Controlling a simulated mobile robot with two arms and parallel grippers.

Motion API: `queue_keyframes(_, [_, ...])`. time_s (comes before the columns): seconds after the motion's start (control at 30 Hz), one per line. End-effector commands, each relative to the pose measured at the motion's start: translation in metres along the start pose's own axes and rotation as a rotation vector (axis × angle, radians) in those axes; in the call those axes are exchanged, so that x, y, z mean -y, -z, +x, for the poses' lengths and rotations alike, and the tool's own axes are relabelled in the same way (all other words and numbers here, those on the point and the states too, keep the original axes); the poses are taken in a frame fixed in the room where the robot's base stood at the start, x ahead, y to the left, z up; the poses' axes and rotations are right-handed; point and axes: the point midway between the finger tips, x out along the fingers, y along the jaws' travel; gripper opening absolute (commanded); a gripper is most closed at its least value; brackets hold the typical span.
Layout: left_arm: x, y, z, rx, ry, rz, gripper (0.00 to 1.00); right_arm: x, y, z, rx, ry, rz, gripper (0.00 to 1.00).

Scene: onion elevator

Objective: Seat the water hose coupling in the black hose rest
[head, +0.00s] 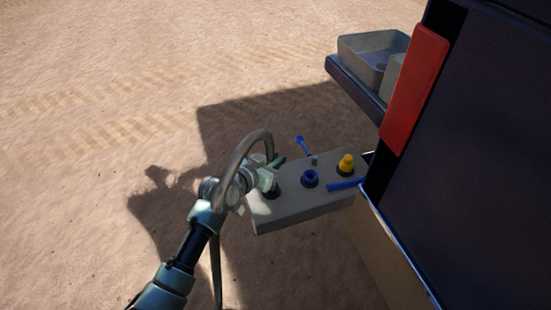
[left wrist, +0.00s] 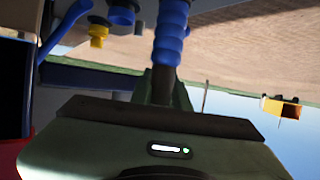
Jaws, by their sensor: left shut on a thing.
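My left gripper (head: 267,178) is over the left end of a grey box and shut on the water hose coupling. A black ring (head: 270,193), which looks like the hose rest, is on the box top just under the fingers and partly hidden. I cannot tell whether the coupling touches it. My right gripper is not in view.
A dark vehicle side with a red panel (head: 416,88) stands at right. A grey basin (head: 372,58) is behind. Open sand lies left.

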Motion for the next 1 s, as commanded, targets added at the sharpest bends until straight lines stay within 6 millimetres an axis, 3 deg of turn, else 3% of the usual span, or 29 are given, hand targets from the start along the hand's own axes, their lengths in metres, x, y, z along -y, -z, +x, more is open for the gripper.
queue_keyframes(0.87, [-0.0005, -0.0058, 0.0029, -0.001, -0.001, -0.001, 0.0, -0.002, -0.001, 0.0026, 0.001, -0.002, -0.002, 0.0])
queue_keyframes(0.9, [-0.0005, -0.0058, 0.0029, -0.001, -0.001, -0.001, 0.19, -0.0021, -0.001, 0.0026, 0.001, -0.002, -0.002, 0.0])
queue_keyframes(1.0, [-0.0005, -0.0059, 0.0029, -0.001, -0.001, -0.001, 0.42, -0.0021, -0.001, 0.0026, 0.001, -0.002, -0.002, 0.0])
